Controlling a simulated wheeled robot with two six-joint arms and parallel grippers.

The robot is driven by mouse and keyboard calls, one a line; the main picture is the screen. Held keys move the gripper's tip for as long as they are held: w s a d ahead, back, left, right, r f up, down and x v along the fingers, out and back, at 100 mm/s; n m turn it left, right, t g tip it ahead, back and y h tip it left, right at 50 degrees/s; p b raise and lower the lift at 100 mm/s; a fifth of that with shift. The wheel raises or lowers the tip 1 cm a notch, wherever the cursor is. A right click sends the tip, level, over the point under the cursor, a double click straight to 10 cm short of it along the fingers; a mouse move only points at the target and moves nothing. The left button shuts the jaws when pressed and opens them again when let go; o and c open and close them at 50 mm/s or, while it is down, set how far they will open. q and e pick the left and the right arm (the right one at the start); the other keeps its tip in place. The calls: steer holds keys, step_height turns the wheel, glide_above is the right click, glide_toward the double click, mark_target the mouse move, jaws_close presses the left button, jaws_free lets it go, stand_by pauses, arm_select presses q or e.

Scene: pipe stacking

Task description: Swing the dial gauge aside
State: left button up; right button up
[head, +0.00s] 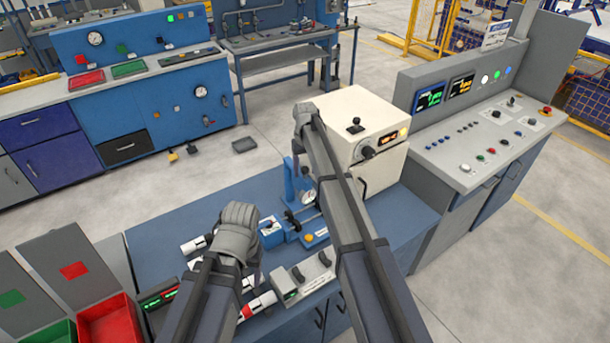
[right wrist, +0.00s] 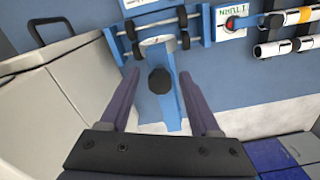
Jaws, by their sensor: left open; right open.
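The dial gauge stand (head: 290,182) rises upright from a blue fixture on the bench, partly hidden by my right arm in the head view. In the right wrist view its blue arm (right wrist: 170,105) carries a black round knob (right wrist: 160,80), with a pale dial face partly visible beyond. My right gripper (right wrist: 159,78) is open, with one finger on each side of the blue arm and knob; no clear contact shows. In the head view my right gripper (head: 303,120) is above the gauge, its fingertips hidden. My left gripper (head: 240,225) is open over the bench, left of the fixture.
A cream machine box (head: 365,125) stands close behind and right of the gauge. White banded pipes (head: 192,246) lie left of the fixture. Red (head: 105,318) and green bins sit at front left. A grey control console (head: 480,130) stands at right. Bare bench (head: 160,220) shows at left.

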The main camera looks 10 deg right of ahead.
jaws_close()
stand_by(0.6)
stand_by(0.9)
